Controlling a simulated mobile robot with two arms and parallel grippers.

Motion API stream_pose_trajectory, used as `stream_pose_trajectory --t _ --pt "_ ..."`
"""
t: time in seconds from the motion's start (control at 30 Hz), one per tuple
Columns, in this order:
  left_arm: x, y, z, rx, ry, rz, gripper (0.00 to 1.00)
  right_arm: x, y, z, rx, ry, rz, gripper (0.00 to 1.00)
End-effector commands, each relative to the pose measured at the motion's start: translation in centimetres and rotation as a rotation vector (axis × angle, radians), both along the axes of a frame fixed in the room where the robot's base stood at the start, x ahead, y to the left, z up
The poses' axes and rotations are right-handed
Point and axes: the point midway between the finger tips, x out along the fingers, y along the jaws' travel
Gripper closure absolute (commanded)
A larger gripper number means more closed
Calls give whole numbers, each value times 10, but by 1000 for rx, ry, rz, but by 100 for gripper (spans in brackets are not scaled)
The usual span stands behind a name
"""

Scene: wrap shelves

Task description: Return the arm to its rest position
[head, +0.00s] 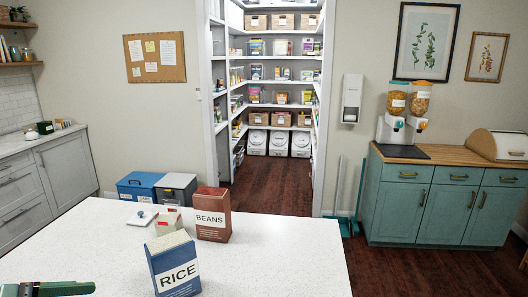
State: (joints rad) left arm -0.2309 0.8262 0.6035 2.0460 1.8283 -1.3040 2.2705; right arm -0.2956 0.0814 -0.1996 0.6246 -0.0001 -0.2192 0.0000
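My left gripper (48,289) shows only in part at the bottom left corner of the head view, with a green finger-like part and dark parts. It is over the near left of the white counter (90,245), apart from the boxes. I cannot tell whether it is open or shut, and I see nothing clearly held in it. My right gripper is not in view. A blue RICE box (173,268) stands upright on the counter, and a red-brown BEANS box (212,218) stands upright behind it to the right.
A small pale container with red marks (168,221) and a white lid-like piece with a blue knob (141,216) are on the counter near the boxes.

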Motion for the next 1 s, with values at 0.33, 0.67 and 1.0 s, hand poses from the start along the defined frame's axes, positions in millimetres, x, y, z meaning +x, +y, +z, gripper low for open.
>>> stream_pose_trajectory --t 0.33,0.67,1.0 --pt "-12 -16 -69 255 -89 -119 10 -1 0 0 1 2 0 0" --pt "-59 -57 -189 762 -304 -521 10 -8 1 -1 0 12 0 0" --pt "-130 -107 -264 1322 -666 -1282 10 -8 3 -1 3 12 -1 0"
